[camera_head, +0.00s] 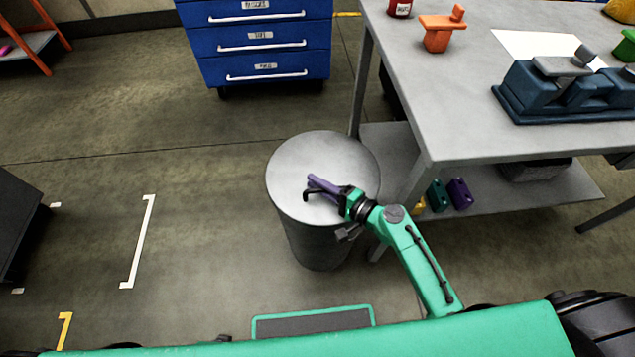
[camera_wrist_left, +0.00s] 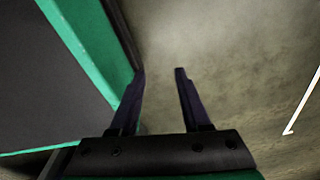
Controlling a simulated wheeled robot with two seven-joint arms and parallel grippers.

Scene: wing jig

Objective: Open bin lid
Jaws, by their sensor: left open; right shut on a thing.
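A round grey bin (camera_head: 312,245) stands on the floor in the head view, beside the workbench's near left leg. Its flat grey lid (camera_head: 312,152) lies on top, and I see no gap under it. My right gripper (camera_head: 312,186) reaches over the lid from the right. Its purple fingers are shut on the dark lid handle (camera_head: 307,196), which is partly hidden by them. My left gripper (camera_wrist_left: 161,74) is open and empty in the left wrist view, over bare floor, away from the bin.
A grey workbench (camera_head: 440,100) with a lower shelf (camera_head: 520,200) stands close to the bin's right. A blue drawer cabinet (camera_head: 255,45) is behind it. The floor left of the bin is clear up to a dark box-like thing (camera_head: 20,225) at the left edge.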

